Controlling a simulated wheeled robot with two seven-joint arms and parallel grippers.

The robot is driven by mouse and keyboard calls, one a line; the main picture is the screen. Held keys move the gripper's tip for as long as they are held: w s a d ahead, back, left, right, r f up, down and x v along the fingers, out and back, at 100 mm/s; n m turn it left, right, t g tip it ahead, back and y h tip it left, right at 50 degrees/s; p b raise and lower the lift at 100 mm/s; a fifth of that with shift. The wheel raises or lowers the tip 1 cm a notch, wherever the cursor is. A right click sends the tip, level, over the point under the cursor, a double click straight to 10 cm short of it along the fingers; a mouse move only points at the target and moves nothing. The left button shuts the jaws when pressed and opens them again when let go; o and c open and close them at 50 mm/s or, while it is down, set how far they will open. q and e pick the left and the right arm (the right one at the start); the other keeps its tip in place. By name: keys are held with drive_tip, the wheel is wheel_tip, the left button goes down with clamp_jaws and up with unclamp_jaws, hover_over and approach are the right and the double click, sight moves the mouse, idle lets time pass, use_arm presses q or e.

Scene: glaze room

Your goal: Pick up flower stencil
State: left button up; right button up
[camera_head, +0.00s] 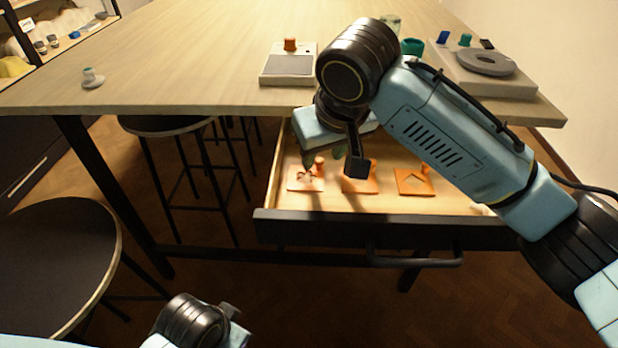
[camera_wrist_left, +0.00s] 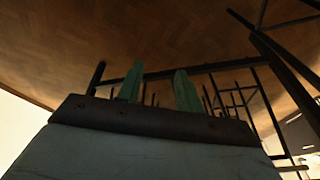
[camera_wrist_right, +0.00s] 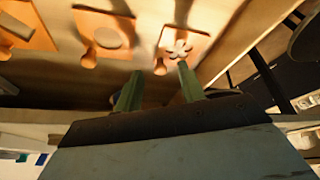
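The flower stencil (camera_head: 300,184) is an orange plate with a flower-shaped cutout and an upright knob. It lies at the left of the open drawer; in the right wrist view the flower cutout (camera_wrist_right: 178,49) is clear. My right gripper (camera_head: 323,156) is open, fingers pointing down over the drawer by this stencil. In the right wrist view the stencil's knob shows between the two green fingertips (camera_wrist_right: 160,72); I cannot tell whether they are level with it. My left gripper (camera_wrist_left: 157,88) is open and empty, low and away from the table.
Two more orange stencils lie right of it: a middle one (camera_head: 352,186), partly hidden by my arm, and one with an angular cutout (camera_head: 408,188). The drawer front (camera_head: 320,228) and side walls bound the space. The tabletop (camera_head: 190,60) overhangs behind; stools (camera_head: 50,250) stand left.

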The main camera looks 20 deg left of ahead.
sight(306, 173)
drive_tip(key=shift+b+x, duration=0.4)
drive_tip(key=shift+x, duration=0.85)
use_arm(q)
drive_tip(key=v, duration=0.3)
drive_tip(key=shift+w+d, duration=0.1)
drive_tip(key=shift+d, duration=0.2)
use_arm(e)
drive_tip(key=shift+c, duration=0.4)
clamp_jaws()
